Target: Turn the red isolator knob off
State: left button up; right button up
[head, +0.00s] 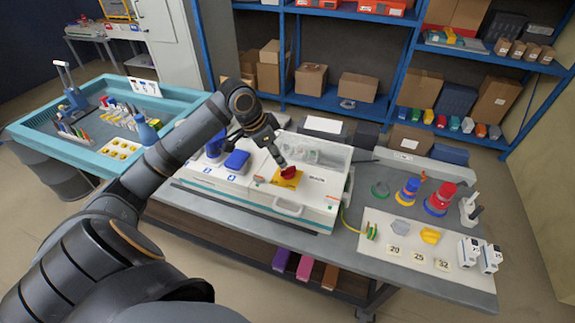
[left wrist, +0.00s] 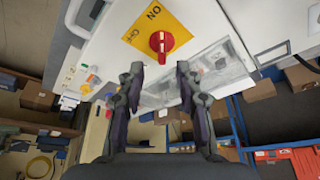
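The red isolator knob (head: 289,172) sits on a yellow plate (head: 276,180) on top of the white box on the bench. In the left wrist view the knob (left wrist: 161,43) shows whole, its grip running roughly up and down the picture, its upper end toward the ON mark (left wrist: 153,10). My left gripper (head: 281,163) points down at the knob. Its two fingers (left wrist: 160,70) are apart and empty, with the knob just beyond the tips and in line with the gap. No contact shows. My right gripper is out of view.
The white box (head: 290,207) has a front handle and a clear-lidded section (head: 316,152) behind the knob. A blue socket cover (head: 237,161) sits to the left. A pale mat (head: 384,247) with plugs and number tiles lies to the right. A teal-rimmed workbench (head: 60,158) stands at left.

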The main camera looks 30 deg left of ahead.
aim_at(287, 169)
pick_arm(q)
jog(key=x, duration=0.4)
jog(key=shift+w, duration=0.3)
jog(key=shift+x, duration=1.05)
jog(key=shift+s+f, duration=0.1)
jog(key=shift+f, duration=0.35)
jog(key=shift+c, duration=0.7)
jog(key=c, duration=0.5)
grip_shut()
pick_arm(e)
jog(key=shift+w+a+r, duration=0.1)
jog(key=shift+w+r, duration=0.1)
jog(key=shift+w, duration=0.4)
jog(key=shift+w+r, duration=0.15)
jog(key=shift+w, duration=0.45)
